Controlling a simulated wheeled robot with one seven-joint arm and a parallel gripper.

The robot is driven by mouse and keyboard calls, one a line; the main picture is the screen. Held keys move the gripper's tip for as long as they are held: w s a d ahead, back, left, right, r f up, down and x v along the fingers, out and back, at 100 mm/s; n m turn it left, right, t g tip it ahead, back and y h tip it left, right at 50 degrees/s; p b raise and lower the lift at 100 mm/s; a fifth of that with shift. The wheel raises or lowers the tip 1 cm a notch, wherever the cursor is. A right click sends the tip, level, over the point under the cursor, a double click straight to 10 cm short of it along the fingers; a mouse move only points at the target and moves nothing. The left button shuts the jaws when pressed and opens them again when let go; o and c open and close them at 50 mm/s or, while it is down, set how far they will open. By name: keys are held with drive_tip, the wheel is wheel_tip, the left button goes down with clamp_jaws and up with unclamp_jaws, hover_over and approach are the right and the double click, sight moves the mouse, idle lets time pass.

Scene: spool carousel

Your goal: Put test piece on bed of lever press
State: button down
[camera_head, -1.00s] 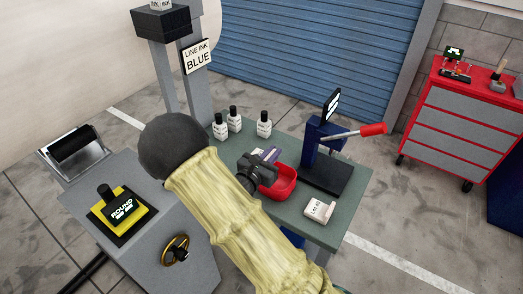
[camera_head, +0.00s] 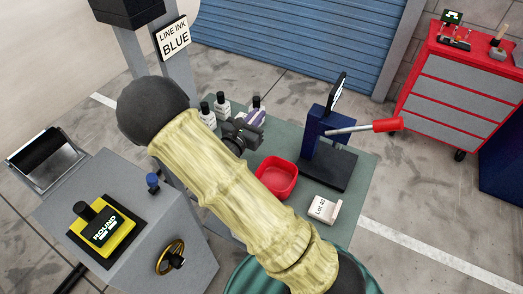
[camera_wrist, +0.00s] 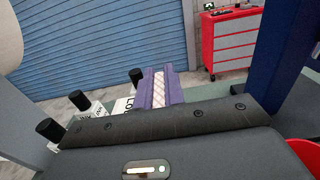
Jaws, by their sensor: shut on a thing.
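In the wrist view the black gripper body hides the piece's lower part. The lever press (camera_head: 318,130) is dark blue with a red-handled lever pointing right. Its black bed (camera_head: 330,170) looks bare and lies to the right of my gripper, apart from the held piece.
The red tray (camera_head: 278,178) sits between my arm and the press. A white block marked Lot 40 (camera_head: 322,209) lies in front of the press. Several ink bottles (camera_head: 207,116) stand behind my gripper. A grey machine (camera_head: 120,215) stands left; a red cabinet (camera_head: 455,90) is far right.

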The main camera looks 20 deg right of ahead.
wheel_tip(320, 180, down, 5)
drive_tip(key=shift+w+a+r, duration=0.1)
drive_tip(key=shift+a+r, duration=0.05)
drive_tip(key=shift+r, duration=0.05)
drive_tip(key=shift+f+p, duration=0.3)
drive_tip(key=shift+f, duration=0.05)
drive_tip(key=shift+d+f, duration=0.25)
drive_tip(key=shift+s+f, duration=0.15)
drive_tip(key=shift+s, duration=0.1)
drive_tip(key=shift+w+a+f, duration=0.1)
drive_tip(key=shift+f, duration=1.8)
drive_tip(key=shift+f, duration=0.15)
drive_tip(key=c, duration=1.5)
unclamp_jaws()
